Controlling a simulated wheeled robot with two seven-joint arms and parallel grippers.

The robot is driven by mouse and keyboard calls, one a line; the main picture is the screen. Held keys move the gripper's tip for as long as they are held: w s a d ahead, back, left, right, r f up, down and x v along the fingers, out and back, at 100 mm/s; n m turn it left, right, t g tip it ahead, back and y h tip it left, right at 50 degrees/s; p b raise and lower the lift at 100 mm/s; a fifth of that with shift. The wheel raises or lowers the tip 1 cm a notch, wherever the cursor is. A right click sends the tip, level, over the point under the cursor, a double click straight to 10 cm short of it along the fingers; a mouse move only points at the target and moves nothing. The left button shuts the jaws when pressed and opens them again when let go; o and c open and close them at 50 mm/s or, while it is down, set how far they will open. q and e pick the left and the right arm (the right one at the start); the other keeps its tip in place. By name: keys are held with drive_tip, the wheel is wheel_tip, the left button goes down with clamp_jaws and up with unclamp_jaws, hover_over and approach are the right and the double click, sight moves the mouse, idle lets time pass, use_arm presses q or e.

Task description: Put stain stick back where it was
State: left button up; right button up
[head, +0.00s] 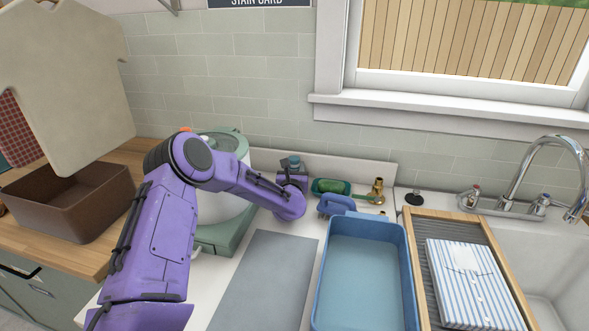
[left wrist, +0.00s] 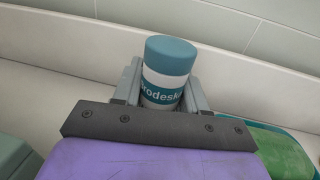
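The stain stick, a white cylinder with a teal cap and a teal label band, shows its cap (head: 293,161) near the back wall in the head view. In the left wrist view the stain stick (left wrist: 167,72) stands roughly upright between the fingers of my left gripper (left wrist: 165,92). The grey fingers lie against both its sides. In the head view my left gripper (head: 291,181) is at the back of the counter, partly hidden by its own arm. The stick's base is hidden, so I cannot tell whether it touches the counter. My right gripper is not in view.
A blue basin (head: 411,262), a grey mat (head: 265,280) and a green-and-white machine (head: 222,240) surround the spot. A low backsplash rises behind.

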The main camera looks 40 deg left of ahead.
use_arm(q)
drive_tip(key=o, duration=0.4)
drive_tip(key=shift+s+r, duration=0.1)
drive_tip(key=shift+s, duration=0.05)
drive_tip(key=shift+r+p, duration=0.15)
drive_tip(key=shift+p, duration=0.15)
drive_tip(key=b+v, duration=0.3)
drive_tip(key=v, duration=0.9)
